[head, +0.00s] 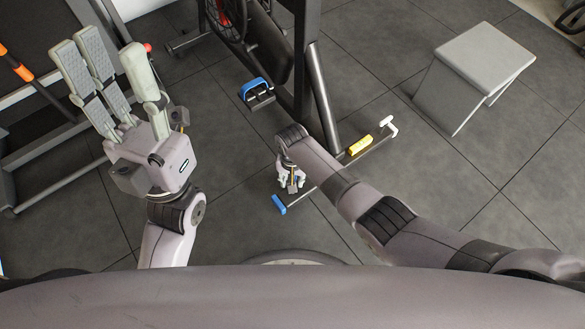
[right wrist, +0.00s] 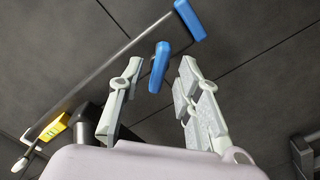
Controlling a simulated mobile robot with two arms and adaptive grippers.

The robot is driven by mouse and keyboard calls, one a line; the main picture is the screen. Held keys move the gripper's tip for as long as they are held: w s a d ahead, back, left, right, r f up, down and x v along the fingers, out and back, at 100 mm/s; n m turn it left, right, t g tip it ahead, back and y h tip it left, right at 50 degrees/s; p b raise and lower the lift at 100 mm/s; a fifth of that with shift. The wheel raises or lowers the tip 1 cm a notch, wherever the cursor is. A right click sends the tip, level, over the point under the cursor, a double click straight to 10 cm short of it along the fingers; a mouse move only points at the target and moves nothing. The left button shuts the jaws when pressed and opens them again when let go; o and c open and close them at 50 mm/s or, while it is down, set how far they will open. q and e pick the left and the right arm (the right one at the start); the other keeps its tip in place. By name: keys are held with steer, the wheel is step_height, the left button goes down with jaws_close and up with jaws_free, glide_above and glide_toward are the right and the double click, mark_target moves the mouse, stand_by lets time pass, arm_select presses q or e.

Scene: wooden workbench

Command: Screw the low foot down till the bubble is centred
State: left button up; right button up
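A dark floor bar (head: 322,182) has a blue end cap (head: 279,204) near my right gripper and a white end piece (head: 388,126) at its other end. A yellow block (head: 359,146), perhaps the level, sits on the bar; its bubble cannot be read. My right gripper (head: 291,182) is low over the bar near the blue-capped end. In the right wrist view its fingers (right wrist: 160,78) are apart, with a small blue piece (right wrist: 159,67) between them and gaps on both sides. That view also shows the yellow block (right wrist: 54,128). My left gripper (head: 112,55) is raised, open and empty.
A dark exercise-machine frame (head: 302,60) with a blue pedal (head: 257,90) rises behind the bar. A grey stool (head: 475,65) stands at the right. Another dark frame (head: 60,160) is at the left.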

step_height(320, 180, up, 11)
stand_by(0.4)
steer(key=shift+a+f, duration=0.1)
stand_by(0.3)
